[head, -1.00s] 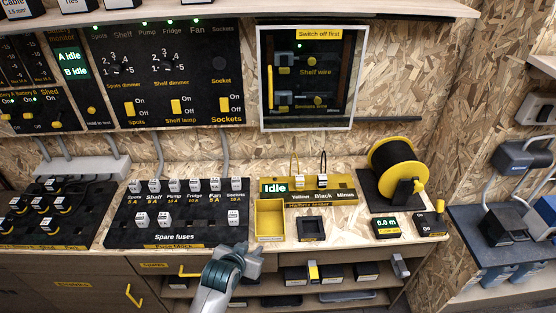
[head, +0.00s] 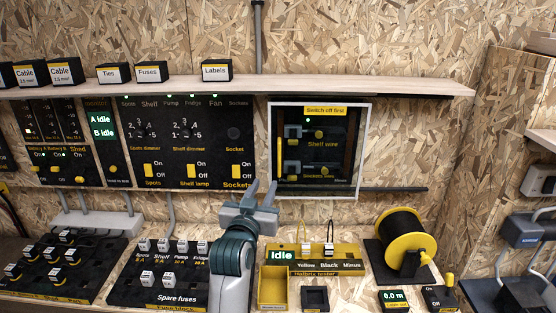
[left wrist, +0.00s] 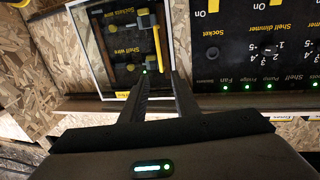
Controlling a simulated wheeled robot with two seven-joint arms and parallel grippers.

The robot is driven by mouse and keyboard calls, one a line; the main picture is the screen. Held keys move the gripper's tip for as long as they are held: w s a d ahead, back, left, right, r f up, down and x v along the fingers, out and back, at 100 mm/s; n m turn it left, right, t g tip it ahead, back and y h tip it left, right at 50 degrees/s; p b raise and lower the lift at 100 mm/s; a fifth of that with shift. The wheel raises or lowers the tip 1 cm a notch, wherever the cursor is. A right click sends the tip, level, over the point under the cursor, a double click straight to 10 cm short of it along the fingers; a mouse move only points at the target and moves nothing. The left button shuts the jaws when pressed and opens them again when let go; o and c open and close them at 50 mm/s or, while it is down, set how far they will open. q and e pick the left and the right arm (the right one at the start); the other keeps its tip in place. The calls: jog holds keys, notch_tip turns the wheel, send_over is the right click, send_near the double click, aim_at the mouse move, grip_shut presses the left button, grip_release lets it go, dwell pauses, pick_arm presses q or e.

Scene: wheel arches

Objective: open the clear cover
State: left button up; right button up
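The clear cover (head: 320,158) is a pane in a pale frame on the wall panel, and it looks shut. A yellow upright handle (head: 281,156) is on its left side. Behind the pane are dark fittings and yellow knobs. In the left wrist view the cover (left wrist: 118,60) appears upside down, with the handle (left wrist: 157,48) just beyond the fingertips. My left gripper (head: 249,188) is open and empty, below and left of the handle, apart from it in the head view. Its fingers (left wrist: 161,80) also show in the left wrist view. My right gripper is out of view.
The switch panel (head: 190,150) is left of the cover. A shelf (head: 250,88) with small boxes runs above. The wall right of the cover is bare.

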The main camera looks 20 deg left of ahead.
pick_arm(q)
jog(key=shift+w, duration=0.15)
jog(key=p, duration=0.5)
send_near(279, 156)
jog(key=w, duration=0.7)
jog(key=shift+a+r, duration=0.15)
jog(key=shift+a, duration=0.2)
jog(key=shift+w+a, duration=0.1)
jog(key=shift+w, duration=0.7)
grip_shut()
